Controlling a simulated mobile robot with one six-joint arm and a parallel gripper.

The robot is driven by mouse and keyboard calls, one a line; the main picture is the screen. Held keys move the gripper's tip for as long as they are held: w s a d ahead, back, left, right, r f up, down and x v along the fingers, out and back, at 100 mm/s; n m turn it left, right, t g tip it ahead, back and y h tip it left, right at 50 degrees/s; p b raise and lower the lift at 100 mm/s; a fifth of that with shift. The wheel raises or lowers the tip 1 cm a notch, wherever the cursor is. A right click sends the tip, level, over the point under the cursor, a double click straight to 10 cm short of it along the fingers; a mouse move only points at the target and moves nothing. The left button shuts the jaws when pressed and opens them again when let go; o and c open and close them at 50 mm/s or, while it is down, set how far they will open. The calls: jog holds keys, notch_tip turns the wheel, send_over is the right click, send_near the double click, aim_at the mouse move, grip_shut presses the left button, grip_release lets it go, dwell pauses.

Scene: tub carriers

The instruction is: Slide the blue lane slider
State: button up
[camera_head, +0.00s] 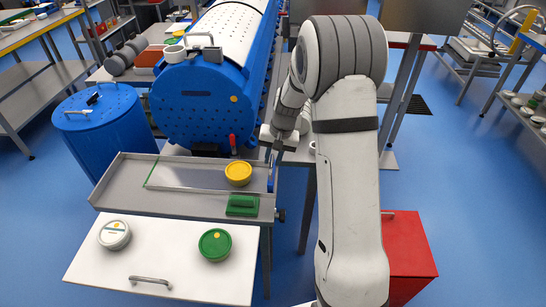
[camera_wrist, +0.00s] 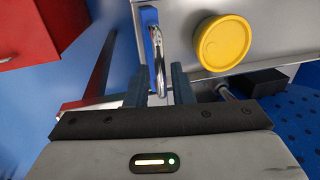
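My gripper (camera_wrist: 161,86) is open in the wrist view, its two fingers apart. A shiny curved metal handle (camera_wrist: 155,52) reaches down between them, with gaps at its sides. I cannot make out the blue slider there. A yellow tub (camera_head: 238,173) stands on the tray near my gripper; it also shows in the wrist view (camera_wrist: 222,42).
A green block (camera_head: 242,205) sits on the tray's front right part. A white (camera_head: 114,234) and a green tub (camera_head: 215,244) stand on the white drawer front (camera_head: 165,260). A blue drum (camera_head: 205,100) is behind, and a red cabinet (camera_head: 410,245) is right of my arm.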

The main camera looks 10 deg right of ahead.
grip_shut()
jog(key=shift+w+a, duration=0.1)
dwell(0.3)
